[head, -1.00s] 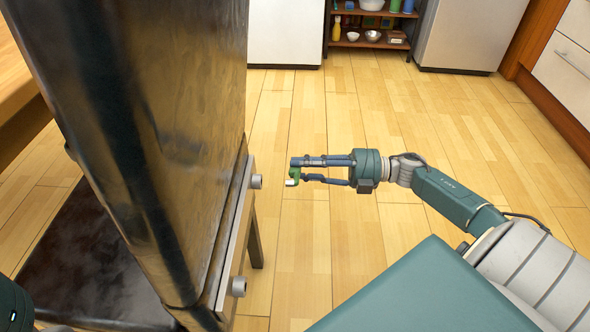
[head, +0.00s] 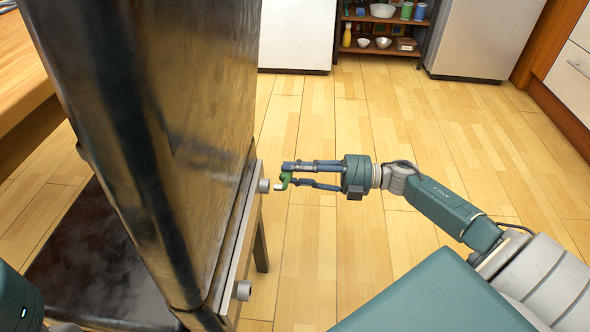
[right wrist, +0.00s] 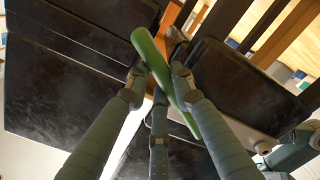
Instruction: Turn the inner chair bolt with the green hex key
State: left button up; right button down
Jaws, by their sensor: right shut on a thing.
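The green hex key (head: 285,181) has a green handle and a short silver tip. My right gripper (head: 284,174) is shut on it, with the tip toward the chair. The green handle (right wrist: 165,75) lies slanted between the fingers in the right wrist view. The dark, glossy chair (head: 150,130) stands at left, seen from its side. Its side rail bears two grey round bolts, a farther bolt (head: 264,186) and a nearer bolt (head: 243,290). The key's tip is just right of the farther bolt, with a small gap in the picture. My left gripper is out of view.
A wooden table (head: 25,70) is at the upper left, beyond the chair. The wooden floor (head: 340,250) is clear to the right of the chair. A shelf (head: 380,45) with bowls and a fridge (head: 485,38) stand at the back.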

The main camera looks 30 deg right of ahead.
dwell(0.3)
jog(key=shift+w+a+p, duration=0.3)
jog(key=shift+w+a, duration=0.05)
jog(key=shift+a, duration=0.1)
dwell(0.4)
jog(key=shift+w+a, duration=0.1)
jog(key=shift+a, duration=0.05)
dwell(0.4)
jog(key=shift+w+a+r, duration=0.1)
jog(key=shift+w+a, duration=0.15)
jog(key=c, duration=1.4)
grip_release()
jog(key=c, duration=0.4)
